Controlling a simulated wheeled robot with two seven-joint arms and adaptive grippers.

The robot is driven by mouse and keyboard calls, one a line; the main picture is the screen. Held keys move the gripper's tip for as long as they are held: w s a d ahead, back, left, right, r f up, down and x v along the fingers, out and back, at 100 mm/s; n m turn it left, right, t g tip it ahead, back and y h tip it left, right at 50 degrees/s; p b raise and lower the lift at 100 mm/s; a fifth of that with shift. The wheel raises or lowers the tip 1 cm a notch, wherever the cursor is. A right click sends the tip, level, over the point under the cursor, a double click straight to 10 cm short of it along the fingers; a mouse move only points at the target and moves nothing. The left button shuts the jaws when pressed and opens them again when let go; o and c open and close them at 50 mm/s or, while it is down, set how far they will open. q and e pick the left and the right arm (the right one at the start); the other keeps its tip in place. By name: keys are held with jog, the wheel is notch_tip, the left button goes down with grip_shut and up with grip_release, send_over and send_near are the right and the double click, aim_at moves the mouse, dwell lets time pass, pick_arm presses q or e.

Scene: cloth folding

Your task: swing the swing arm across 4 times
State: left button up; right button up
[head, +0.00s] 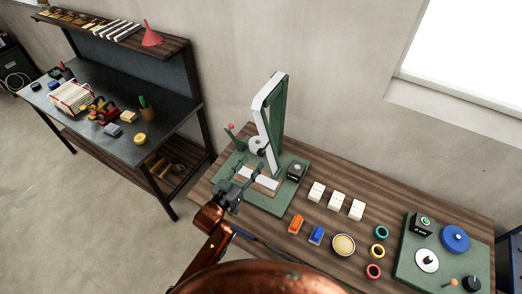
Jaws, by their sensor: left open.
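The swing arm (271,108) is a tall green and white panel standing upright, slightly tilted, at the back of a green base board (268,206) on the wooden table. A grey round hub shows at its lower left side. A white flat piece (262,181) lies on the board in front of it. My left gripper (243,176) is open over the front left part of the board, in front of and below the swing arm. I cannot tell if it touches anything. My right gripper is not in view.
A thin lever with a red knob (230,127) stands left of the swing arm. A small dark box (296,171) sits at its right. White blocks (336,200), coloured blocks and rings lie farther right, before a green panel with knobs (407,265). A cluttered workbench (172,108) stands behind left.

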aim_at(259, 154)
pick_arm(q)
jog(key=shift+w+d+r, duration=0.2)
jog(key=shift+d+r, duration=0.1)
jog(key=shift+r, duration=0.05)
jog(key=p+x, duration=0.1)
jog(key=x, duration=0.6)
jog(key=shift+w, duration=0.15)
jog(key=shift+c, duration=0.5)
grip_shut()
